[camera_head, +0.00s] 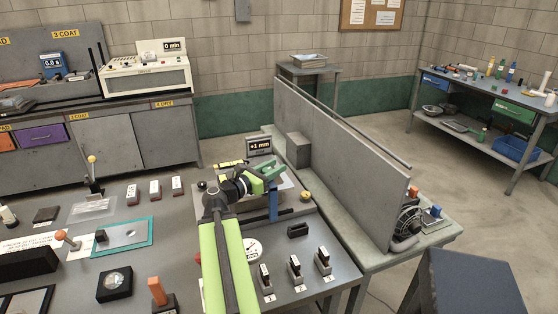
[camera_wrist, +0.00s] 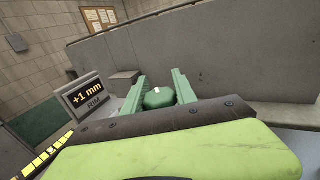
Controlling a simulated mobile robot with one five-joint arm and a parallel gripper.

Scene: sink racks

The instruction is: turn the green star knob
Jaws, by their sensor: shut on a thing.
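The green star knob (camera_wrist: 158,97) sits between the two green fingers of my gripper (camera_wrist: 159,88) in the wrist view. A small white mark shows on the knob's top. The fingers are shut on the knob from both sides. In the head view my gripper (camera_head: 269,172) is at the far end of my green arm, over a device at the back of the near table. The knob is mostly hidden there by the fingers. A display reading "+1 mm" (camera_head: 260,146) stands just behind it; in the wrist view the display (camera_wrist: 86,97) also reads "RIM".
A tall grey panel (camera_head: 335,160) stands right behind and to the right of my gripper.

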